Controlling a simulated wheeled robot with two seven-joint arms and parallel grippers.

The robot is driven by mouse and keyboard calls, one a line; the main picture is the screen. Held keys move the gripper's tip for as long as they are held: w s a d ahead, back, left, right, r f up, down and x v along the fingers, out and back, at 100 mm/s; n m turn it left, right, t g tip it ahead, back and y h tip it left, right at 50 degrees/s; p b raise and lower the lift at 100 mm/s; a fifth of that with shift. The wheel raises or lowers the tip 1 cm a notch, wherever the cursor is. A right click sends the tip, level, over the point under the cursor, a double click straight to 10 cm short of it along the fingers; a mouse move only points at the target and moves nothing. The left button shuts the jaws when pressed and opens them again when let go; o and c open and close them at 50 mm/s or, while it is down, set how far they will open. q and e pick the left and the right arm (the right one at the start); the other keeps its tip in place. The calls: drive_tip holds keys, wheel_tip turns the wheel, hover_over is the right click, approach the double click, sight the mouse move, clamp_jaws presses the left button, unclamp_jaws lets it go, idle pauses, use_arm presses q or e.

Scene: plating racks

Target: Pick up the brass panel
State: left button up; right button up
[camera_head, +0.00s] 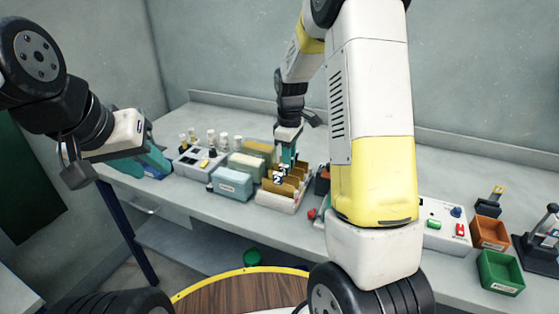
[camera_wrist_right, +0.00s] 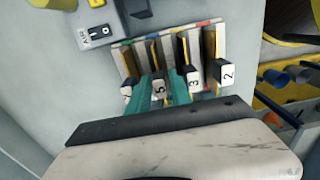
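Several upright panels with white number tags stand in a slotted rack (camera_head: 283,203), brass-coloured in the head view. In the right wrist view, the tags read 5, 3 and 2, and the leftmost is hard to read. My right gripper (camera_wrist_right: 162,92) reaches down into the rack, its teal fingers on both sides of the panel tagged 5 (camera_wrist_right: 158,84). I cannot tell whether they press on it.
Left of the rack are a pale blue box (camera_head: 232,184) and a grey device (camera_head: 196,161), with white bottles behind. On the right are a control box (camera_head: 444,226), an orange bin (camera_head: 490,233) and a green bin (camera_head: 500,273). My right arm hides the bench's middle.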

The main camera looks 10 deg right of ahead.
drive_tip(key=shift+f, duration=0.2)
clamp_jaws()
wheel_tip(320, 180, up, 10)
drive_tip(key=shift+r, duration=0.1)
idle(0.5)
idle(0.3)
